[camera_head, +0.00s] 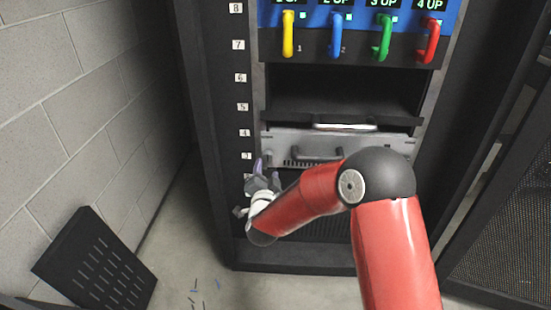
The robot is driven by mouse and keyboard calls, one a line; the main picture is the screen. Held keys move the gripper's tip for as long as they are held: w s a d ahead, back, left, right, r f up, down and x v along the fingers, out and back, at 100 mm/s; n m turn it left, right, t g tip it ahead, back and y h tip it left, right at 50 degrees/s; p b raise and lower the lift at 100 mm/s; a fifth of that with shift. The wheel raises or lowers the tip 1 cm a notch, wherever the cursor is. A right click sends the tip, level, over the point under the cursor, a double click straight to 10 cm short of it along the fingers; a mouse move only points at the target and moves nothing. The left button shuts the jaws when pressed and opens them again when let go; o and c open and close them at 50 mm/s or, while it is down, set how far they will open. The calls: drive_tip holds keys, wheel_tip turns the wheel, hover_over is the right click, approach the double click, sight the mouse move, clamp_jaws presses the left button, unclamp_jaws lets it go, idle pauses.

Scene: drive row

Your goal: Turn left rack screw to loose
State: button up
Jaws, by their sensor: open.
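The grey rack unit (370,149) sits low in the dark rack, around the marks 3 and 4, with a dark handle (318,153) on its front. My gripper (266,169) is at the unit's lower left end, near the mark 3, with its two purple-tipped fingers apart and pointing up toward the unit. It looks empty. The left rack screw is too small to make out clearly at that end, so I cannot tell whether a finger touches it or how far it is turned. My red arm covers the unit's lower right part.
Above are an open dark shelf bay (340,90) and a blue panel (360,15) with yellow, blue, green and red handles. A slotted black panel (95,262) leans by the block wall (75,110) at left. Small bits (200,295) lie on the floor.

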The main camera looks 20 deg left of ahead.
sight(268, 158)
drive_tip(key=x, duration=0.6)
drive_tip(key=shift+w+p, duration=0.1)
drive_tip(key=shift+p, duration=0.25)
drive_tip(key=shift+c, duration=0.2)
drive_tip(key=c, duration=0.9)
